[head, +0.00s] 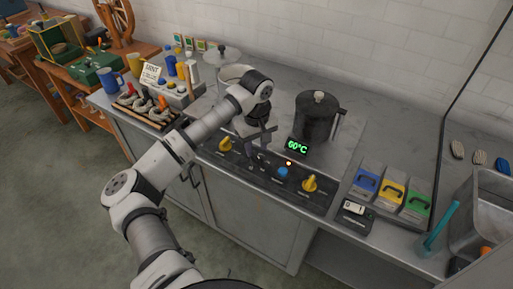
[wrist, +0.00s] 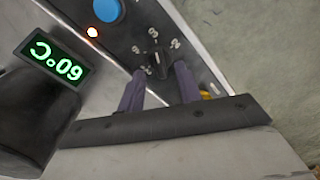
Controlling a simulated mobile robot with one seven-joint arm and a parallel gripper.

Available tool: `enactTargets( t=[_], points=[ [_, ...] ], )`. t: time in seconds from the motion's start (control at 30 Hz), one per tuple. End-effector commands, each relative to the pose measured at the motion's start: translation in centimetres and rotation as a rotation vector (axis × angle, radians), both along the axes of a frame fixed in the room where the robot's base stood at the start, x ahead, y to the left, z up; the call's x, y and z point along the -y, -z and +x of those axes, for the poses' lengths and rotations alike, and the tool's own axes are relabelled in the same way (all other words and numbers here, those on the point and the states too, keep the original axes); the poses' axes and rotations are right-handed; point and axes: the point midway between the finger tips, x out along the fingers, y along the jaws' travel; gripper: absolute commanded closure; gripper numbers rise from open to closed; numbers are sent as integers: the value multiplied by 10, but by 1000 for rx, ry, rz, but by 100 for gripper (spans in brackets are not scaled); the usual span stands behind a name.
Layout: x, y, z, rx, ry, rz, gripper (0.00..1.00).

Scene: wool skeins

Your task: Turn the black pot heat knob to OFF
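The black pot (head: 318,118) stands on the counter behind the control panel (head: 242,168), with a green 60°C display (head: 297,146) in front of it. In the wrist view a small black knob (wrist: 154,59) with several pale marks around it sits on the panel; the marks are too small to read. My gripper (head: 262,142) is over the panel, left of the blue button (head: 282,173). In the wrist view my gripper (wrist: 159,68) is open, its two fingers on either side of the black knob, with no clear contact. The fingers partly hide the panel.
Yellow knobs sit on the panel left (head: 225,145) and right (head: 310,184). A lit orange lamp (head: 289,163) is near the blue button. A light pot (head: 233,74) stands behind my arm. Blue, yellow and green boxes (head: 390,193) and a sink (head: 485,215) are right.

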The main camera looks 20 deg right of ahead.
Motion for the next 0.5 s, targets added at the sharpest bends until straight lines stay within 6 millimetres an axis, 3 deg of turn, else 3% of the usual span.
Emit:
enactTargets(
  t=[0.2,0.5],
  points=[
    [0,24,-1,-3,0,-1,65],
    [0,32,0,1,0,-1,65]
  ],
)
